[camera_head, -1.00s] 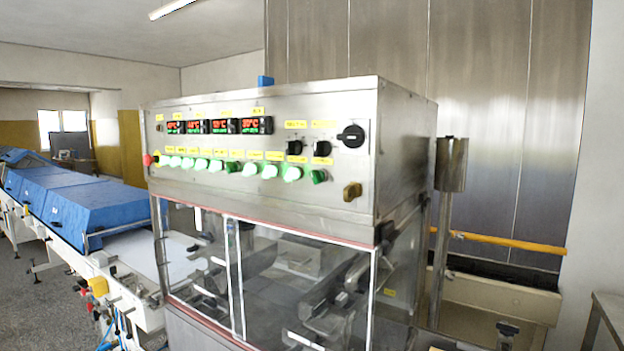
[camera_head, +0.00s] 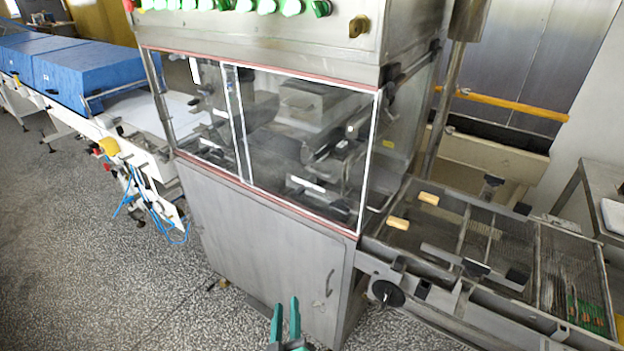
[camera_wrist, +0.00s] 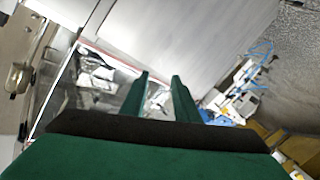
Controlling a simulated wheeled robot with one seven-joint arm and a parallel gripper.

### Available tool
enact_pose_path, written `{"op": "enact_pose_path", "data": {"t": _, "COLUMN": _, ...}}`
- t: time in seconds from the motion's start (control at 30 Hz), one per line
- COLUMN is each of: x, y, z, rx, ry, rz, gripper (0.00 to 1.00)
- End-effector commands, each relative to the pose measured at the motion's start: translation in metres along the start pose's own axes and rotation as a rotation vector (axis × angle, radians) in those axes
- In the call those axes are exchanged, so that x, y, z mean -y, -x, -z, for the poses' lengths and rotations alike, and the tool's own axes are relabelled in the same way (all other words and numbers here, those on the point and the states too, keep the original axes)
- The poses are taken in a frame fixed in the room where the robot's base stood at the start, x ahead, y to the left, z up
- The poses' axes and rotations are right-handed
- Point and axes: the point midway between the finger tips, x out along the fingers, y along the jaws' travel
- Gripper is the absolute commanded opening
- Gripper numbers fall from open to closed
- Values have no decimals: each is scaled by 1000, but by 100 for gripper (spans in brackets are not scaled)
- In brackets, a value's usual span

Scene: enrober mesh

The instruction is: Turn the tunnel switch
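The control panel (camera_head: 200,28) of the steel machine is cut off at the top of the head view. Only its lower row of green buttons (camera_head: 264,6), a dark green knob (camera_head: 321,8) and a brass-coloured latch (camera_head: 358,26) show. The upper knobs are out of the head view, and I cannot tell which control is the tunnel switch. My gripper (camera_head: 286,310) is at the bottom of the head view, in front of the lower cabinet and well below the panel. Its two green fingers are apart with nothing between them, as the wrist view (camera_wrist: 160,80) also shows.
The machine has a clear-windowed housing (camera_head: 300,130) above a steel cabinet (camera_head: 265,250). A mesh conveyor (camera_head: 570,270) with yellow pieces sticks out at the right, with a black handwheel (camera_head: 387,293) near it. Blue-covered equipment (camera_head: 85,75) stands at the left. The speckled floor (camera_head: 90,240) at front left is clear.

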Motion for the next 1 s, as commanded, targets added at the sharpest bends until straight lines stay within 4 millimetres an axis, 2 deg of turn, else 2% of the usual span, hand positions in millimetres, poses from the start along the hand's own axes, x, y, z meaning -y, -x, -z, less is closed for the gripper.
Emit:
{"op": "enact_pose_path", "data": {"t": 0.03, "x": -6, "y": -16, "z": 15, "rx": -9, "ry": 17, "rz": -16, "gripper": 28}}
{"op": "enact_pose_path", "data": {"t": 0.2, "x": -24, "y": -57, "z": 56, "rx": -8, "ry": 76, "rz": -68, "gripper": 28}}
{"op": "enact_pose_path", "data": {"t": 0.37, "x": -46, "y": -90, "z": 100, "rx": -3, "ry": 121, "rz": -125, "gripper": 28}}
{"op": "enact_pose_path", "data": {"t": 0.5, "x": -68, "y": -113, "z": 143, "rx": 5, "ry": 150, "rz": -177, "gripper": 28}}
{"op": "enact_pose_path", "data": {"t": 0.73, "x": -110, "y": -138, "z": 218, "rx": 26, "ry": 177, "rz": -268, "gripper": 28}}
{"op": "enact_pose_path", "data": {"t": 1.0, "x": -164, "y": -145, "z": 312, "rx": 59, "ry": 174, "rz": -376, "gripper": 28}}
